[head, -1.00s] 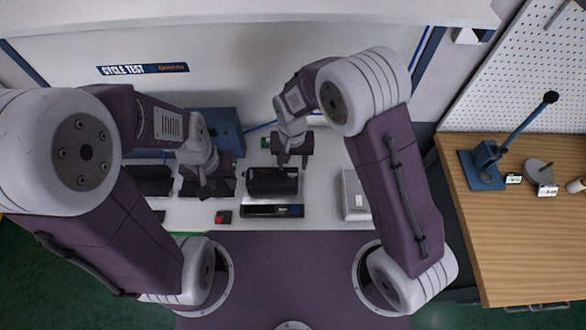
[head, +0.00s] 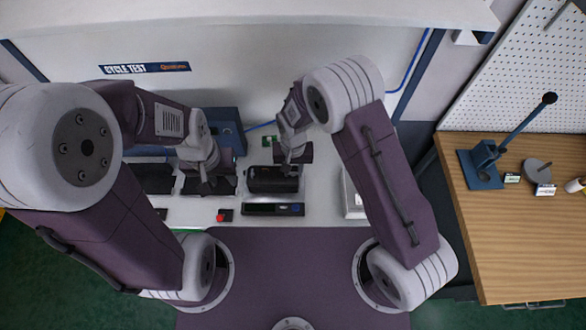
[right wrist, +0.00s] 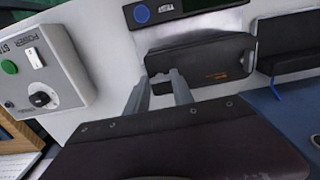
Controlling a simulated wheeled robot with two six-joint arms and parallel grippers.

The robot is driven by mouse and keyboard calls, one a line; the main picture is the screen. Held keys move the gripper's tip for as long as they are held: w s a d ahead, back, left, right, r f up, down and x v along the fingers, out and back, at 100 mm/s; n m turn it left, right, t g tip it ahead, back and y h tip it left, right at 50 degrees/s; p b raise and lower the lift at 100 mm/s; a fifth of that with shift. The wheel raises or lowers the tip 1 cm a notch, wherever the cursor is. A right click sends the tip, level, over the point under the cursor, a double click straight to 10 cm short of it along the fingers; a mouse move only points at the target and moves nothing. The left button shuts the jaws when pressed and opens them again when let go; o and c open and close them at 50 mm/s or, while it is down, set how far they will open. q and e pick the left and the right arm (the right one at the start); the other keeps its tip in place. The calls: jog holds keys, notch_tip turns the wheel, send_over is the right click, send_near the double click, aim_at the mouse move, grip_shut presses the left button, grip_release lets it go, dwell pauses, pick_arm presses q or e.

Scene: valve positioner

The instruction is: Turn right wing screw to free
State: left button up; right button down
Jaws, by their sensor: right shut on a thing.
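The black positioner housing (head: 270,184) lies on the white bench in front of me. It also shows in the right wrist view (right wrist: 205,60). My right gripper (head: 291,172) is over the housing's right part. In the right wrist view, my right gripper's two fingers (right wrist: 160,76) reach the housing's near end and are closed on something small. I take this to be the right wing screw, hidden between the fingertips. My left gripper (head: 207,188) hangs over another dark unit to the left; its jaw opening is too small to tell.
A display strip (head: 272,209) lies in front of the housing, with a red button (head: 224,215) to its left. A grey control box (right wrist: 40,65) with a green button and a knob stands to the right on the bench. A blue box (head: 228,128) stands behind.

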jog(key=shift+n, duration=0.3)
jog(key=n, duration=0.3)
jog(key=shift+n, duration=0.4)
jog(key=n+b, duration=0.1)
jog(key=n, duration=0.3)
jog(key=shift+n, duration=0.3)
jog(key=n, duration=0.4)
jog(key=shift+n, duration=2.4)
jog(key=c, duration=1.1)
grip_release()
